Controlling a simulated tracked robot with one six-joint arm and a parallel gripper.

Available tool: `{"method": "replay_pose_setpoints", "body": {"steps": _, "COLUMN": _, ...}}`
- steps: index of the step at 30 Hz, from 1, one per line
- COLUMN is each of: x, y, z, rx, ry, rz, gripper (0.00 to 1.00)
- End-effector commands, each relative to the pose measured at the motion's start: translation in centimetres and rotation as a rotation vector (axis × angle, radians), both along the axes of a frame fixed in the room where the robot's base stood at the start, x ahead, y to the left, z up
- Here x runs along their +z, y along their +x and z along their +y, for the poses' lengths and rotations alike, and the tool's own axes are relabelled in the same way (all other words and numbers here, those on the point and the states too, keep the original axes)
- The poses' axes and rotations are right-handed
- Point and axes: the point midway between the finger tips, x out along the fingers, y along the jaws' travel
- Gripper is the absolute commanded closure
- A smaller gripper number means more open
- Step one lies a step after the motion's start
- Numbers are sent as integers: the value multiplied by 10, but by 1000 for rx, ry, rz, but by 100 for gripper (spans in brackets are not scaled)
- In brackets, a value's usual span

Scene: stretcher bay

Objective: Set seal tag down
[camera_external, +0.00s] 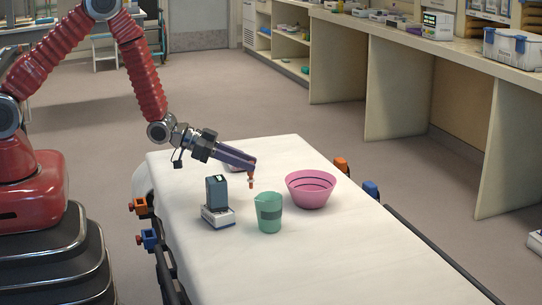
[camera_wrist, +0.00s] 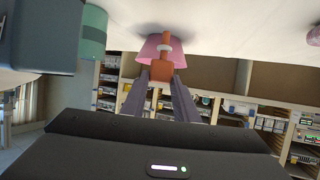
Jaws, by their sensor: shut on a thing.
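The seal tag (camera_external: 251,183) is a small orange piece with a pale band. My gripper (camera_external: 251,164) is shut on it and holds it pointing down over the white stretcher top (camera_external: 290,155). Its lower end seems a little above the sheet; contact is hard to judge. In the wrist view the orange tag (camera_wrist: 164,62) sits between the two fingertips of my gripper (camera_wrist: 161,80), in front of the pink bowl (camera_wrist: 148,50). In the external view the tag is left of the pink bowl (camera_external: 311,190) and behind the green jug (camera_external: 269,221).
A dark blue-grey block (camera_external: 216,191) stands on a small white box (camera_external: 218,216) left of the jug. A pale item (camera_external: 231,167) lies partly hidden behind my gripper. Orange and blue clamps (camera_external: 371,190) line the stretcher edges. The front of the sheet is clear.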

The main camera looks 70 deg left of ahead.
Motion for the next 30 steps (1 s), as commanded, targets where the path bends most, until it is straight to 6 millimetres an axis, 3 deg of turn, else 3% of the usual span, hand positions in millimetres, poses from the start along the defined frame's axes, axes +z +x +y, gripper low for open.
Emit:
{"method": "replay_pose_setpoints", "body": {"steps": 9, "x": -2, "y": 0, "z": 0, "rx": 0, "ry": 0, "rz": 0, "gripper": 94}}
{"method": "replay_pose_setpoints", "body": {"steps": 21, "x": -40, "y": 0, "z": 0, "rx": -1, "ry": 0, "rz": 1, "gripper": 94}}
{"method": "replay_pose_setpoints", "body": {"steps": 30, "x": -41, "y": 0, "z": 0, "rx": 0, "ry": 0, "rz": 0, "gripper": 94}}
